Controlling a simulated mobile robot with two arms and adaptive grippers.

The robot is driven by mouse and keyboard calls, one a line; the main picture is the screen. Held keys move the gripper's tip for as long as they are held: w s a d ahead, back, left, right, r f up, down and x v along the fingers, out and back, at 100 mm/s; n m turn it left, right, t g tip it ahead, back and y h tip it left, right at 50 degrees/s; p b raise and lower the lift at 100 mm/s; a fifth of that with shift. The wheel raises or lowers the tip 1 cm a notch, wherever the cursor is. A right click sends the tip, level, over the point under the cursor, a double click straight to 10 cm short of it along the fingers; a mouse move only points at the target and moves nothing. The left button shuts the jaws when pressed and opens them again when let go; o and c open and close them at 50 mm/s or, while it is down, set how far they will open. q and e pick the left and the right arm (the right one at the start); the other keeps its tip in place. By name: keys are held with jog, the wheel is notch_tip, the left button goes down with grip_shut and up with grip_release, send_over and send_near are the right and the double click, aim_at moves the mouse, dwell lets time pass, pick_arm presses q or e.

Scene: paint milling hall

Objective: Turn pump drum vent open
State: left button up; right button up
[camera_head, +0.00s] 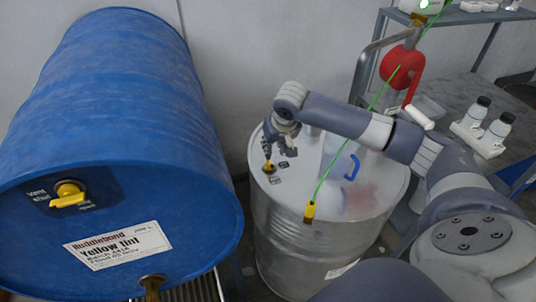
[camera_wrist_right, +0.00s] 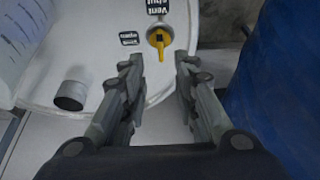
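The grey steel drum (camera_head: 285,240) with a pale top stands upright. Its yellow vent handle (camera_head: 268,167) sits near the top's left edge; in the right wrist view the yellow handle (camera_wrist_right: 160,43) extends downward from its brass seat. A "Vent shut" label (camera_wrist_right: 158,6) lies above it there and an "open" label (camera_wrist_right: 129,38) to its left. My right gripper (camera_head: 279,150) is just above the vent; in the wrist view its open fingers (camera_wrist_right: 160,60) show with the handle beyond the gap between their tips, apparently untouched. My left gripper is not in view.
A large blue drum (camera_head: 110,110) lies at left with its own yellow vent (camera_head: 68,195). A green cable (camera_head: 335,160) with a yellow tag (camera_head: 310,211) crosses the grey drum. A short grey pipe (camera_wrist_right: 70,95) rises from its top. White-and-black bottles (camera_head: 497,128) stand at right.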

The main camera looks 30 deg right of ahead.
send_over(270, 163)
jog(key=s, duration=0.2)
notch_tip(270, 163, down, 4)
jog(key=shift+a+f+p, duration=0.15)
jog(key=shift+f+p, duration=0.05)
jog(key=shift+p, duration=0.25)
jog(key=x, duration=0.3)
jog(key=shift+w, duration=0.25)
jog(key=shift+w+f, duration=0.2)
jog(key=shift+f, duration=0.55)
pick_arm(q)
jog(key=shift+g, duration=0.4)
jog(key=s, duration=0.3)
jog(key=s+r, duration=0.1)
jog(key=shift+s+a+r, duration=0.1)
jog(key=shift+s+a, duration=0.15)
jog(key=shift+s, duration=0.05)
pick_arm(e)
grip_shut()
